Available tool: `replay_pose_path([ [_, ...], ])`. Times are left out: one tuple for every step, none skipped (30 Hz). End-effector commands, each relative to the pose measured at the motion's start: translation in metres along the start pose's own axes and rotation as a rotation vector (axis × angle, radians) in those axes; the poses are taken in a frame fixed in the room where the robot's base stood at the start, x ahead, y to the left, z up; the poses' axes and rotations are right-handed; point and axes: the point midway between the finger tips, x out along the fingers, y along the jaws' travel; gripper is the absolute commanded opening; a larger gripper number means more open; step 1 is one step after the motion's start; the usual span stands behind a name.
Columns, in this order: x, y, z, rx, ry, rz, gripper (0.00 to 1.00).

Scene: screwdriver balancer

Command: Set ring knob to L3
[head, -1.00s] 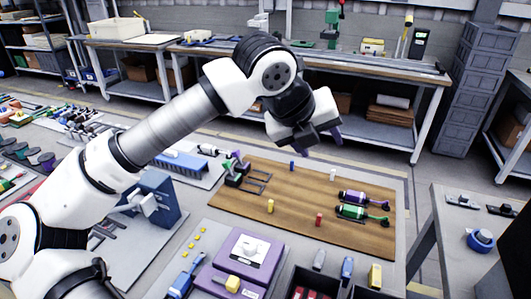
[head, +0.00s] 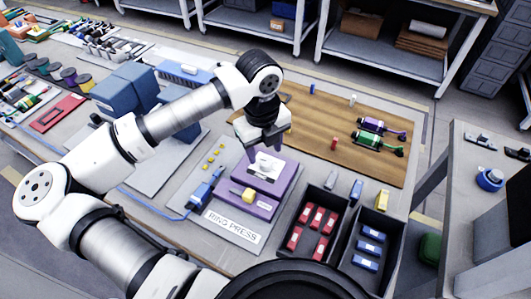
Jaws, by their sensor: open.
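The ring press (head: 246,202) is a purple two-level box on a grey base labelled RING PRESS, in the head view's lower middle. A white plate with a pale knob (head: 266,165) sits on its upper level. The knob's setting marks are too small to read. My gripper (head: 265,152) points down directly above the knob, with its jaws open and its purple fingertips close to it. I cannot tell whether the fingers touch the knob. My gripper and wrist hide part of the plate's far side. A yellow block (head: 249,196) sits on the press's lower front part.
A blue tool (head: 203,190) and several yellow pieces lie left of the press. Dark bins (head: 291,245) with red and blue parts stand to its right. A wooden board (head: 310,115) with two screwdrivers lies behind. A blue machine (head: 130,92) stands at left.

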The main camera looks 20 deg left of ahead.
Motion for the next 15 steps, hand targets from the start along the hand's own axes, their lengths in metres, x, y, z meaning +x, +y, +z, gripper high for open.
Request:
replay_pose_path([
  [0.007,0.000,-0.001,0.001,0.003,-0.001,0.51],
  [0.012,0.000,-0.001,0.002,0.003,-0.001,0.51],
  [0.018,0.000,-0.001,0.001,0.003,-0.001,0.51],
  [0.021,0.000,-0.001,0.001,0.002,-0.001,0.51],
  [0.025,0.000,0.000,0.001,0.001,-0.001,0.51],
  [0.028,0.000,-0.001,0.001,0.002,-0.002,0.51],
  [0.031,0.000,0.000,0.001,0.001,-0.001,0.51],
  [0.033,0.000,0.000,0.001,0.000,-0.001,0.51],
  [0.035,0.000,0.000,0.001,0.000,0.000,0.51],
  [0.036,0.000,0.000,0.002,0.000,0.000,0.51],
  [0.037,0.000,0.000,0.002,0.000,0.000,0.51],
  [0.037,0.000,0.000,0.002,-0.001,0.000,0.51],
  [0.037,0.000,0.000,0.002,-0.001,0.000,0.51],
  [0.038,0.000,0.000,0.002,-0.001,0.000,0.51],
  [0.038,0.000,0.000,0.002,-0.001,0.000,0.51],
])
